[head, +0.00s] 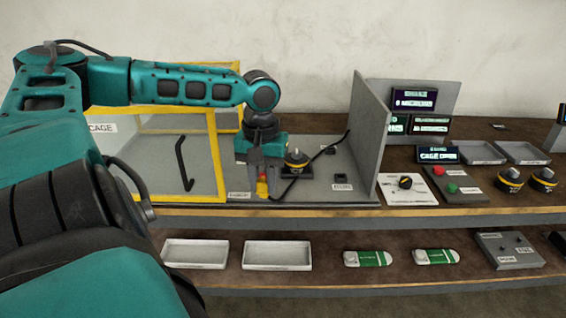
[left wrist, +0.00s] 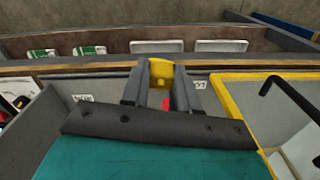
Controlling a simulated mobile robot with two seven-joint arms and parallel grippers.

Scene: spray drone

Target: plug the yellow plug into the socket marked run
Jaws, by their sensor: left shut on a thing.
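My left gripper (head: 262,186) is shut on the yellow plug (head: 262,188) above the front of the grey bench tray. In the left wrist view the plug (left wrist: 164,72) sits between the two fingers, with a small red part (left wrist: 167,103) below it. A dark socket block (head: 341,178) stands to the right on the tray, behind a small label (head: 342,187) too small to read surely. Another label (head: 238,195) lies left of the gripper; any socket there is hidden. I cannot tell which socket is marked run. My right gripper is out of view.
A yellow-framed cage (head: 215,155) with a black handle stands close left of the gripper. A black-and-yellow round unit (head: 296,163) and a black cable (head: 320,154) are just right. A grey upright panel (head: 370,130) closes the tray's right side.

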